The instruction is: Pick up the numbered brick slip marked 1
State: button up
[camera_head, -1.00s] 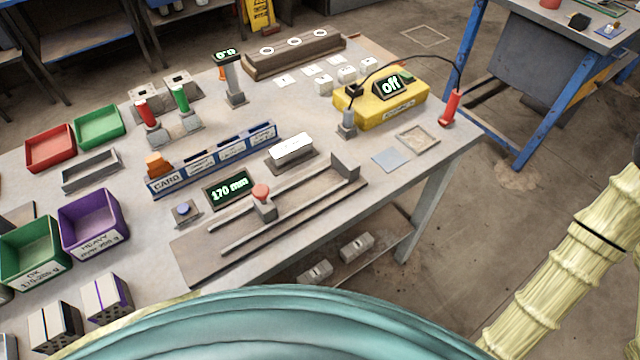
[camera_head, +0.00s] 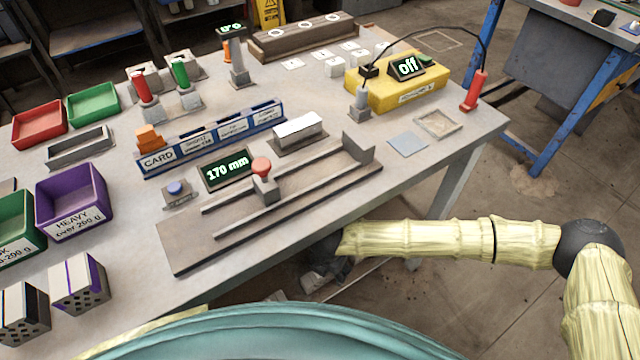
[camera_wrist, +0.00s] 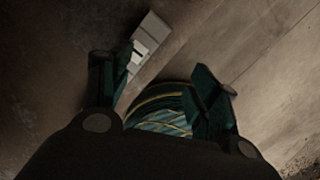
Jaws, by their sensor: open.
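My gripper (camera_head: 325,265) is low beside the table's front edge in the head view, partly hidden by the tabletop and my arm. In the wrist view my gripper (camera_wrist: 162,62) has its two dark green fingers spread apart. A pale grey block with a white label (camera_wrist: 148,42) lies beyond the left finger, which covers part of it. I cannot read a number on it. On the tabletop in the head view, several small white tiles (camera_head: 292,63) and white blocks lie before a dark wooden rack (camera_head: 305,38); their marks are too small to read.
The table (camera_head: 330,205) carries a slide gauge (camera_head: 280,200), a yellow box (camera_head: 400,92) reading "off", a blue card rack (camera_head: 215,140), and red (camera_head: 40,124), green (camera_head: 93,103) and purple (camera_head: 74,200) bins. The tabletop edge overhangs my gripper.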

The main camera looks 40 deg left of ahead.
aim_at(320, 277)
jog(key=a+f+m, duration=0.1)
jog(key=a+f+m+g+b, duration=0.1)
jog(key=m, duration=0.1)
jog(key=w+a+f+m, duration=0.1)
jog(key=m, duration=0.1)
jog(key=shift+f+b, duration=0.3)
jog(key=shift+f, duration=0.1)
jog(key=shift+s+a+f+b, duration=0.15)
jog(key=shift+a+f+b, duration=0.05)
jog(key=shift+f, duration=1.1)
jog(key=shift+s+a+f+b, duration=0.1)
jog(key=shift+a+f+b, duration=0.1)
jog(key=shift+f, duration=1.05)
jog(key=shift+c, duration=0.2)
jog(key=c, duration=1.3)
jog(key=shift+o, duration=0.2)
jog(key=shift+r, duration=0.15)
